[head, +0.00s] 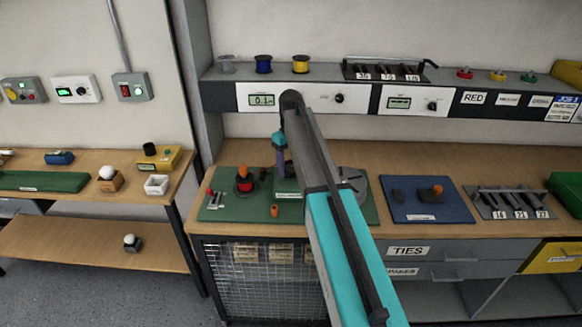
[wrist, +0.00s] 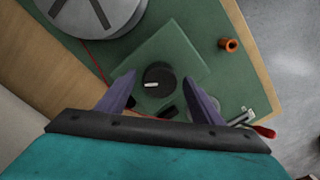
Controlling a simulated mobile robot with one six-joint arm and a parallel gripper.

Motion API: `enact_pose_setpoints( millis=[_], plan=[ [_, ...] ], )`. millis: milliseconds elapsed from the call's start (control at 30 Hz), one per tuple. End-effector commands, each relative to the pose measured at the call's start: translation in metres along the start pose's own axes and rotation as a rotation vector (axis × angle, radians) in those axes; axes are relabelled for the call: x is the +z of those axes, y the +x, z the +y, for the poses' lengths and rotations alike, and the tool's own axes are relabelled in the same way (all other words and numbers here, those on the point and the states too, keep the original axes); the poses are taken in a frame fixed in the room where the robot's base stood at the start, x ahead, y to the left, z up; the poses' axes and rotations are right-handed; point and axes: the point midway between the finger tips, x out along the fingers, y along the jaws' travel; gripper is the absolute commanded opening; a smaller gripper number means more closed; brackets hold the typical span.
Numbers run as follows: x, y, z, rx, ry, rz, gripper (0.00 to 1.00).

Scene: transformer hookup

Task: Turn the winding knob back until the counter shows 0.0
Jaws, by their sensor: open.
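The winding knob (wrist: 158,76) is black and round with a white pointer mark, on a green square block (wrist: 180,52) in the wrist view. My gripper (wrist: 160,78) is open, with one purple finger on each side of the knob; I cannot tell whether they touch it. In the head view my gripper (head: 282,165) points down over the green mat (head: 330,212), and the arm and gripper hide the knob. The counter display (head: 262,100) on the white panel appears to read 0.1; its last part is hard to read.
A grey round disc (wrist: 95,12) lies beside the block. An orange ring-like piece (wrist: 228,44) stands near the mat's edge. A red-and-black spool-like piece (head: 244,181) stands left of my gripper. A blue mat (head: 425,205) lies to the right.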

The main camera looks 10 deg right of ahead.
Motion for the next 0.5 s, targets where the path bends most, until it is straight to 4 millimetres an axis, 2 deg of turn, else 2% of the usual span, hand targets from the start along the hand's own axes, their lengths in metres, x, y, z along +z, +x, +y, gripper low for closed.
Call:
enact_pose_setpoints(
  millis=[167, 500],
  plan=[
    [-0.001, -0.013, 0.000, 0.001, 0.000, 0.001, 0.60],
    [-0.001, -0.058, 0.001, 0.001, 0.000, 0.002, 0.60]
  ],
)
